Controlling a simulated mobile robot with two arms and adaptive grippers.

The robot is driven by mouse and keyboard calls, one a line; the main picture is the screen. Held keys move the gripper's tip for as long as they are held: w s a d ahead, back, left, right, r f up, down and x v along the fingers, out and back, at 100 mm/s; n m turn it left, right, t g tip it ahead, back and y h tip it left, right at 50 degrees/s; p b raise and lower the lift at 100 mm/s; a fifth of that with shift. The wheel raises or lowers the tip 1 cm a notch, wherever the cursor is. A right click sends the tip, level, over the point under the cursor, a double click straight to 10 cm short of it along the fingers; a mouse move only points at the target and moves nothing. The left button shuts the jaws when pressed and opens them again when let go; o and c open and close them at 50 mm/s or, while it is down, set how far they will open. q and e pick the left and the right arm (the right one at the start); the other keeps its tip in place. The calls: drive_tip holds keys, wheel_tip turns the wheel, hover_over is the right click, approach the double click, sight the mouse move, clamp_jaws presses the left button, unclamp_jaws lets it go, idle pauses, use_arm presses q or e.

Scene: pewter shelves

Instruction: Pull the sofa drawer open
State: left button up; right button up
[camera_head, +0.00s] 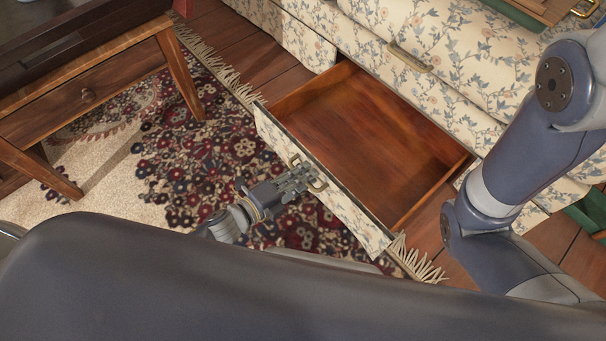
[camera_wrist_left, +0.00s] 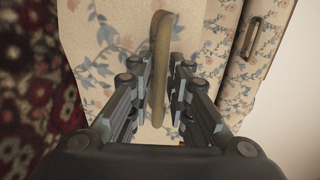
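The sofa drawer (camera_head: 370,140) is pulled far out from the floral sofa (camera_head: 455,90); its wooden inside is empty. Its floral front panel (camera_head: 345,205) faces the rug. My left gripper (camera_head: 306,178) is at the handle (camera_head: 318,186) of that panel. In the left wrist view the brass handle (camera_wrist_left: 160,60) stands between the two fingers of my left gripper (camera_wrist_left: 164,72), which are closed in around it. My right arm crosses the right side of the head view; its gripper is out of the picture.
Another sofa handle (camera_head: 410,58) sits above the drawer opening. A green object (camera_head: 590,212) is at the right edge.

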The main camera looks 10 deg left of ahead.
use_arm(q)
drive_tip(key=v, duration=1.2)
idle(0.3)
drive_tip(key=shift+r, duration=0.1)
